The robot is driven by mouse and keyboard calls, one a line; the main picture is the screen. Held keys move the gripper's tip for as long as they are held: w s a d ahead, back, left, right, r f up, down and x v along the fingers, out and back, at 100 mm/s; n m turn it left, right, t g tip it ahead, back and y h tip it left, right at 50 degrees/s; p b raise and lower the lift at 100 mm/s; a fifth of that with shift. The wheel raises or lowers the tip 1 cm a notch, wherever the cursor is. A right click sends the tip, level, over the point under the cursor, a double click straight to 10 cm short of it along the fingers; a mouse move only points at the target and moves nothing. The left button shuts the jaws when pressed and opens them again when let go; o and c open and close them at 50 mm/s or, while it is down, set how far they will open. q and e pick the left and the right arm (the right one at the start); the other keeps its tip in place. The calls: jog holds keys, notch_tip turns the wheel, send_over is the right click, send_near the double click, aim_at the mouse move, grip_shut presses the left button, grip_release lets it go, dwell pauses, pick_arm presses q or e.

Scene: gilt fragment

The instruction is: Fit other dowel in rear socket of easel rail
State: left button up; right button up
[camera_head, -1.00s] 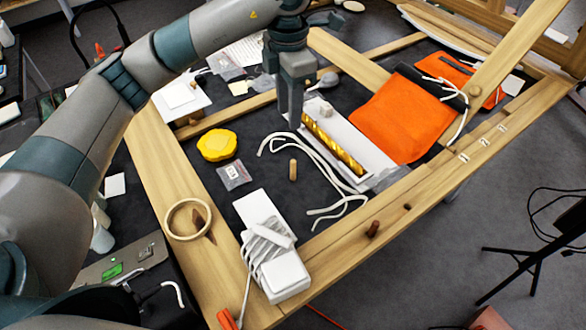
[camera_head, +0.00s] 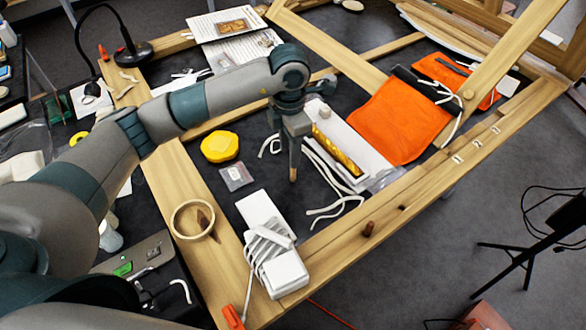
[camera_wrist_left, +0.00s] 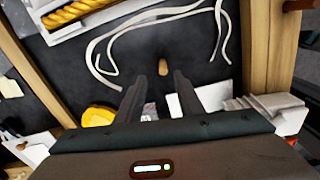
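A small light-wood dowel (camera_wrist_left: 163,67) lies on the dark table, partly hidden by my left gripper in the head view (camera_head: 293,176). The left gripper (camera_head: 293,160) points down over it. In the wrist view its two fingers (camera_wrist_left: 160,88) are apart, with the dowel showing in line with the gap, beyond the tips. The easel rail (camera_head: 440,186) is the long wooden beam at the front right. A darker brown dowel (camera_head: 369,229) stands up from it, and a small dark socket (camera_head: 403,207) is farther along, apparently empty. My right gripper is not in view.
White cords (camera_head: 325,178) lie right of the gripper, beside a white tray (camera_head: 350,145) with a gilt piece. An orange cloth (camera_head: 400,118), yellow lump (camera_head: 219,146), wooden ring (camera_head: 192,219) and cord-wrapped white block (camera_head: 285,275) surround the spot.

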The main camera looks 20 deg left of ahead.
aim_at(293, 172)
pick_arm(q)
jog(key=shift+f, duration=0.1)
jog(key=shift+s+d+f+p, duration=0.1)
jog(key=shift+d+f+p, duration=0.15)
jog(key=shift+f+p, duration=0.35)
notch_tip(293, 172, down, 3)
jog(key=shift+d+r+p, duration=0.15)
jog(key=shift+r+p, duration=0.05)
jog(key=shift+p, duration=0.85)
jog(key=shift+f, duration=0.65)
grip_shut()
